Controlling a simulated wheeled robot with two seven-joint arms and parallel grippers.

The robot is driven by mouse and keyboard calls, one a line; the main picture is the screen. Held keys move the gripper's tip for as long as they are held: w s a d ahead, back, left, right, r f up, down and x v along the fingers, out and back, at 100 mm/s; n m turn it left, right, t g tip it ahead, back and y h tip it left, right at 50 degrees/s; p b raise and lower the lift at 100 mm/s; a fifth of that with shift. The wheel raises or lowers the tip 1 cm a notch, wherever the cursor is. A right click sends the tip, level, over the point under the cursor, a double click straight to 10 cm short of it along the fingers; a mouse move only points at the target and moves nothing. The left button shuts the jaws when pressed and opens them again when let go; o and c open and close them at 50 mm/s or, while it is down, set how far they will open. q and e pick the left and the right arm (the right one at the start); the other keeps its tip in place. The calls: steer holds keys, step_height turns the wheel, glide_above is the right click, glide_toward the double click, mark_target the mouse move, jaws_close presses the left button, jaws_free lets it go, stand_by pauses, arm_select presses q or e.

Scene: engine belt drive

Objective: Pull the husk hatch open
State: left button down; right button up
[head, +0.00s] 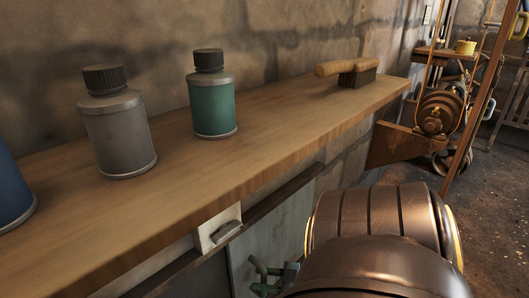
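A flat grey-green panel (273,229), which looks like the hatch, stands below the wooden shelf, under a dark rail. Its lower part is cut off by the frame and its right side is hidden behind my bronze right arm. I cannot tell whether it is open. My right gripper (268,277) shows as small dark green fingers in front of the panel at the bottom edge. It is partly hidden by my arm, and I cannot tell whether it touches the panel or holds anything. My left gripper is not in view.
A white block with a metal handle (226,232) sits under the shelf edge (250,180). On the shelf stand a grey bottle (117,135), a green bottle (212,103), a blue container (12,190) and a wooden-handled brush (350,72). Belt-drive machinery (438,112) stands at the right.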

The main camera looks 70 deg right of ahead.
steer(key=v, duration=1.3)
steer(key=shift+s, duration=0.15)
steer(key=shift+r, duration=0.1)
